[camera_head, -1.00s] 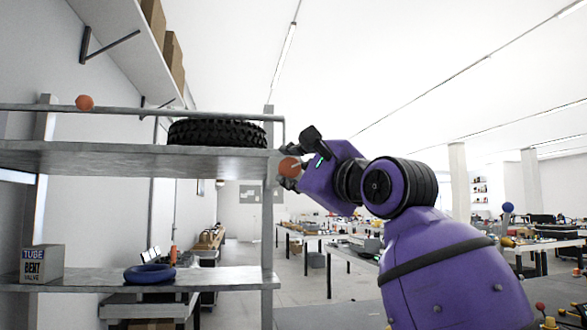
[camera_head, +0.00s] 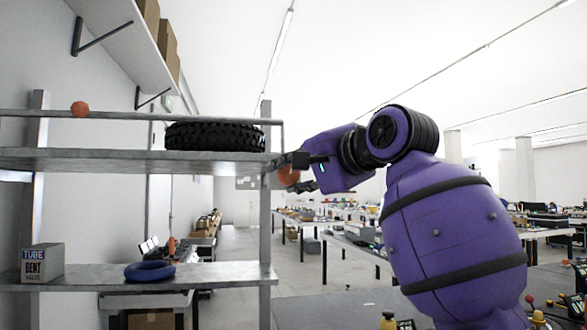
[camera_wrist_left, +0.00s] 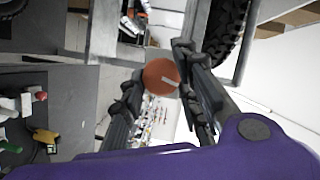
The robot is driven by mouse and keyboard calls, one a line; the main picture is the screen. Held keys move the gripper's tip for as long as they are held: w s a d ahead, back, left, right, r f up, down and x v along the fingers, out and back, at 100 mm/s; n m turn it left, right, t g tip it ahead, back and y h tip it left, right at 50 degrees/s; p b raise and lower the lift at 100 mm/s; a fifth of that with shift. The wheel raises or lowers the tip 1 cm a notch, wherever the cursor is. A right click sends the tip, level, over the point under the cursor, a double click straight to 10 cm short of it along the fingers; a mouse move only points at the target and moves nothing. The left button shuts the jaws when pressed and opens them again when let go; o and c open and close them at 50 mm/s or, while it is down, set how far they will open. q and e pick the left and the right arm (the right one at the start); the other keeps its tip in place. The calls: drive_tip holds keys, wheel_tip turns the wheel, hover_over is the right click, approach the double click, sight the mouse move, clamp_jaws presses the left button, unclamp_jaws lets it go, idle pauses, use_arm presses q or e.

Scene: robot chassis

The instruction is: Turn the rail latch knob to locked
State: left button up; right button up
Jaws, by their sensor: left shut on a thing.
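The orange round latch knob (camera_head: 288,176) is at the right end of the upper shelf, beside the metal post. My left gripper (camera_head: 299,173) is shut on it, one finger above and one below in the head view. In the left wrist view the knob (camera_wrist_left: 160,76) sits between the two fingers and shows a pale pointer mark on its face. A second orange ball-like knob (camera_head: 80,109) is on the rail (camera_head: 40,113) at the far left. My right gripper is not in view.
A black tire (camera_head: 215,136) lies on the upper shelf (camera_head: 100,160) behind the rail. The lower shelf (camera_head: 205,273) holds a blue ring (camera_head: 150,271) and a box (camera_head: 42,263). Cluttered worktables (camera_head: 350,240) stand in the background at right.

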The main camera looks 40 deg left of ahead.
use_arm(q)
drive_tip(key=shift+a+f+n+h+p, duration=0.1)
drive_tip(key=shift+f+n+h+p, duration=0.15)
drive_tip(key=shift+n+h+p, duration=0.45)
drive_tip(key=shift+n, duration=0.3)
drive_tip(key=shift+f, duration=0.1)
drive_tip(key=o, duration=1)
drive_tip(key=shift+c, duration=0.2)
drive_tip(key=shift+o, duration=0.4)
drive_tip(key=shift+r, duration=0.2)
drive_tip(key=v, duration=1.2)
drive_tip(key=shift+f, duration=0.2)
drive_tip(key=shift+s, duration=0.1)
